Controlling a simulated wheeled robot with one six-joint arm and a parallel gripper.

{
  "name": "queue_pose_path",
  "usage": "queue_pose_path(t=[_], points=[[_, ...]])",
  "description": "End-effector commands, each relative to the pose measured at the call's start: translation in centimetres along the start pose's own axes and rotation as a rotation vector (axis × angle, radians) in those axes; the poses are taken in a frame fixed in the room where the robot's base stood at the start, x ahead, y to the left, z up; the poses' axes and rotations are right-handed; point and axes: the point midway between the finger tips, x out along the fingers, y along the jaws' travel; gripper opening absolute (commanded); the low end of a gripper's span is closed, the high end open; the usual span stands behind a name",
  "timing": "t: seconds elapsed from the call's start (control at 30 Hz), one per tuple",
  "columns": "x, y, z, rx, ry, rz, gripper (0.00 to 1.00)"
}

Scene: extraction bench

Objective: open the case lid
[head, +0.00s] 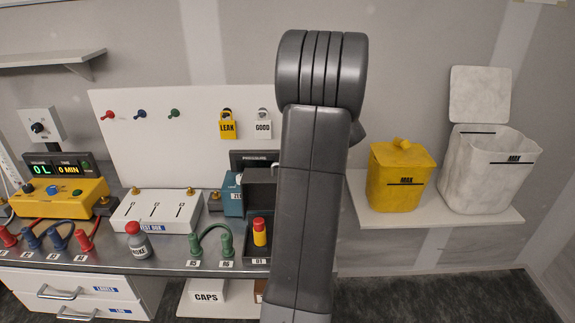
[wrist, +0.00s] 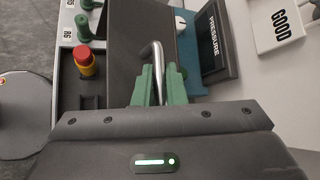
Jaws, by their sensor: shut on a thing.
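The dark case (head: 257,250) sits at the right end of the bench, partly hidden by my arm in the head view. Its lid (head: 262,192) stands raised behind the open tray, and it shows as a dark panel in the wrist view (wrist: 128,50). A red and yellow cylinder (wrist: 85,62) stands inside the case. My gripper (wrist: 157,84) has its green fingers shut on the bent metal lid handle (wrist: 156,58). My arm hides the gripper in the head view.
A teal unit (head: 233,195) with a PRESSURE display (wrist: 213,42) stands close behind the lid. Yellow (head: 402,175) and white (head: 487,170) bins stand on a right shelf.

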Motion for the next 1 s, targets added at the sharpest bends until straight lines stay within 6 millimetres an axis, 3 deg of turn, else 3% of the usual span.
queue_pose_path(t=[0.73,0.8,1.0], points=[[0.86,-0.86,-0.83,0.07,-0.001,0.073,0.0],[0.87,-0.85,-0.83,0.07,-0.001,0.073,0.2],[0.83,-0.9,-0.8,0.069,-0.001,0.072,0.2]])
